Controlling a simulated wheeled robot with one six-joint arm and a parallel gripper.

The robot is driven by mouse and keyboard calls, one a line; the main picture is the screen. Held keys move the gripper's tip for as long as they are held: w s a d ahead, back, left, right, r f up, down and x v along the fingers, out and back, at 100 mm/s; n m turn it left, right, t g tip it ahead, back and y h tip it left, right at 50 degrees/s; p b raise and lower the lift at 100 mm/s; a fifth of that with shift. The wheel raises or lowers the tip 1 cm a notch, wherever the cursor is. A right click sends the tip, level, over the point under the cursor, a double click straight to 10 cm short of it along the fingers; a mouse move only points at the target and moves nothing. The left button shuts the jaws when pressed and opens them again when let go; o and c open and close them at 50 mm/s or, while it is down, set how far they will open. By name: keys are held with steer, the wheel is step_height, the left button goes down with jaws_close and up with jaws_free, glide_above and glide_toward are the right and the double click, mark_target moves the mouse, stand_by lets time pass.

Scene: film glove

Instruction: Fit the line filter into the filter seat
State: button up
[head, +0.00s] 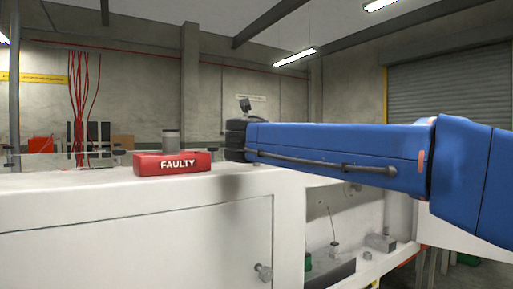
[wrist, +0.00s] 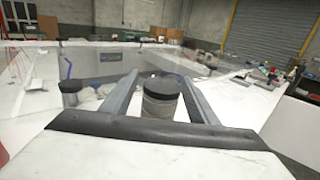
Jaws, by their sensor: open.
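In the wrist view, my gripper (wrist: 158,78) is open, its two grey fingers reaching forward and apart. A short grey cylinder with a black top (wrist: 161,100), which looks like the line filter, shows between the fingers, with a gap on each side. I cannot tell how far beyond the gripper it stands. A second, smaller dark-topped cylinder (wrist: 72,93) stands to the left of the left finger. In the head view, the gripper's fingers are hidden behind the end of my blue arm. I cannot make out the filter seat for sure.
A red block marked FAULTY (head: 172,163) lies on the white cabinet top (head: 80,186), left of my arm. A grey cylinder (head: 171,139) shows behind it. An open bay (head: 335,225) with small parts is below my arm. Clear panels stand behind the cabinet top.

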steer(key=shift+w, duration=0.2)
steer(key=shift+c, duration=0.2)
steer(key=c, duration=1.1)
steer(key=shift+r, duration=0.1)
